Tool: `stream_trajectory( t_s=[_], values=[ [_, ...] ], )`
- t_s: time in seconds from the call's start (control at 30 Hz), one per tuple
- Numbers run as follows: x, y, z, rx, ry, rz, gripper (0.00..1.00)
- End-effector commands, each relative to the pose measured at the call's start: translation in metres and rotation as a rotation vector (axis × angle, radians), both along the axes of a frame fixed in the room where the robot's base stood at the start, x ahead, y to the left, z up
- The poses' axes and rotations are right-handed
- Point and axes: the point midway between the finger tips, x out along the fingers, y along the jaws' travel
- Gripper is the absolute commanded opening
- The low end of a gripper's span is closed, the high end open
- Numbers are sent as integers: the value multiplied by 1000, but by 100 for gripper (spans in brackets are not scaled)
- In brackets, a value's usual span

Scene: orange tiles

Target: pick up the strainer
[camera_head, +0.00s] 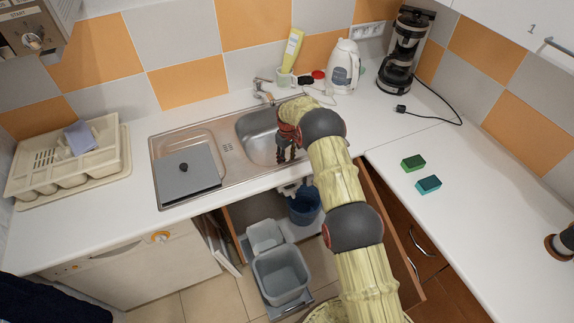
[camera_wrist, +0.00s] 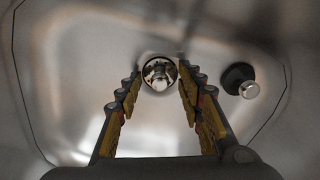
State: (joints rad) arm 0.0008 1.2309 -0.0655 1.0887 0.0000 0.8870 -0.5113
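In the wrist view, a round shiny metal piece with a small central knob, which looks like the strainer (camera_wrist: 158,73), sits in the bottom of the steel sink bowl. My gripper (camera_wrist: 157,82) is open, with one finger on each side of the strainer in the picture and nothing between the pads. I cannot tell the remaining height above it. In the head view my gripper (camera_head: 287,148) reaches down into the right-hand sink bowl (camera_head: 253,125), and my arm hides part of the bowl. The strainer cannot be made out there.
A black disc with a silver knob (camera_wrist: 240,80) lies right of the strainer. The faucet (camera_head: 263,90) stands behind the bowl. A grey square lid (camera_head: 187,174) covers the left sink side. A kettle (camera_head: 343,66) and two sponges (camera_head: 413,163) are to the right.

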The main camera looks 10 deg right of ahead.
Motion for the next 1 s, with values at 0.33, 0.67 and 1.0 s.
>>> stream_trajectory(
  t_s=[0.33,0.67,1.0],
  values=[
    [0,0,0,0,1,0,16],
    [0,0,0,0,0,0,0],
    [0,0,2,0,0,0,0]
  ],
)
